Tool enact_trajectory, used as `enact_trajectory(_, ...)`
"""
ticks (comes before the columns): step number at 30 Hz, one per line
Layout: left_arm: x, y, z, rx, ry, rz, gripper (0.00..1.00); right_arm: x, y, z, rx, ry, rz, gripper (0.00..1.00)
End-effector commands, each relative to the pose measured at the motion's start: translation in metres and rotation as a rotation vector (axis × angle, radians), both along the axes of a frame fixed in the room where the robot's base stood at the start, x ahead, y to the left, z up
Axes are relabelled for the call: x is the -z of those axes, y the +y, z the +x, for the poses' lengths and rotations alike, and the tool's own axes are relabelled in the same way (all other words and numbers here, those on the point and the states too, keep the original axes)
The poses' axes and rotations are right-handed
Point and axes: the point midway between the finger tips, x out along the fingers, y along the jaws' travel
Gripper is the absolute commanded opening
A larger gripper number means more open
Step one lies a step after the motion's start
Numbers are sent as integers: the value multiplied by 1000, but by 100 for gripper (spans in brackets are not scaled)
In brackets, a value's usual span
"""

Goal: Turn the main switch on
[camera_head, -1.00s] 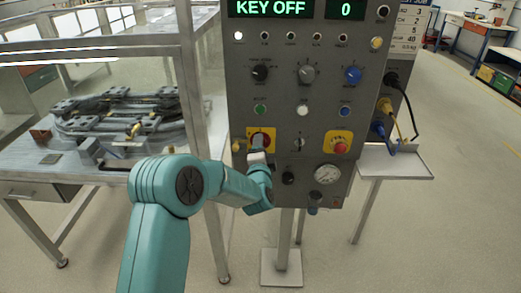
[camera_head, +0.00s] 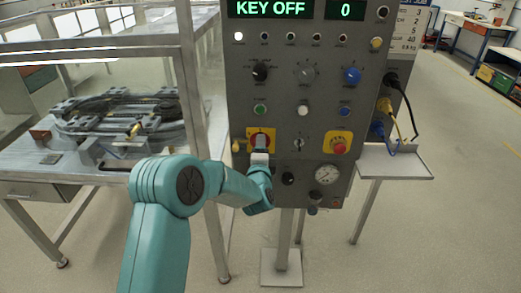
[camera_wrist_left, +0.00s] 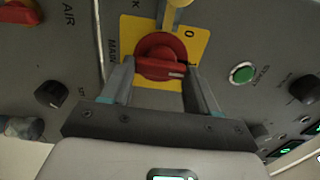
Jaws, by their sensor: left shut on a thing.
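The main switch is a red rotary knob (camera_head: 260,136) on a yellow plate at the lower left of the grey control panel. In the left wrist view the red knob (camera_wrist_left: 158,50) sits between the two fingers, its white mark pointing to the right of the picture. A "0" is printed on the yellow plate (camera_wrist_left: 194,42). My left gripper (camera_head: 260,146) is shut on the knob; it also shows in the left wrist view (camera_wrist_left: 160,84). The fingers partly hide the knob in the head view. My right gripper is not in view.
The display (camera_head: 268,9) reads KEY OFF, with a 0 beside it. A metal frame post (camera_head: 190,90) stands close left of the panel. A small shelf (camera_head: 395,165) juts out at right.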

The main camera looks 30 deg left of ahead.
Motion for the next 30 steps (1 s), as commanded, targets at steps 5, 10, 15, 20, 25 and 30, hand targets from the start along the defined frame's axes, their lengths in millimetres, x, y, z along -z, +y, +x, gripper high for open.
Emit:
enact_trajectory(5, 1, -2, 0, 4, 4, 1, 85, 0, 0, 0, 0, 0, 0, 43)
enact_trajectory(10, 1, -1, 0, 2, 3, 1, 85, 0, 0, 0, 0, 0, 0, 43)
enact_trajectory(15, 1, -6, -7, 3, 1, 0, 85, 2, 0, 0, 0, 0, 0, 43)
enact_trajectory(20, 2, -23, -34, 5, 3, 1, 85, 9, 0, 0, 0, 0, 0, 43)
enact_trajectory(25, 2, -47, -75, 6, 3, 1, 85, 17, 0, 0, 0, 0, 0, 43)
enact_trajectory(30, 2, -69, -109, 7, 3, 1, 85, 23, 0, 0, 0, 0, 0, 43)
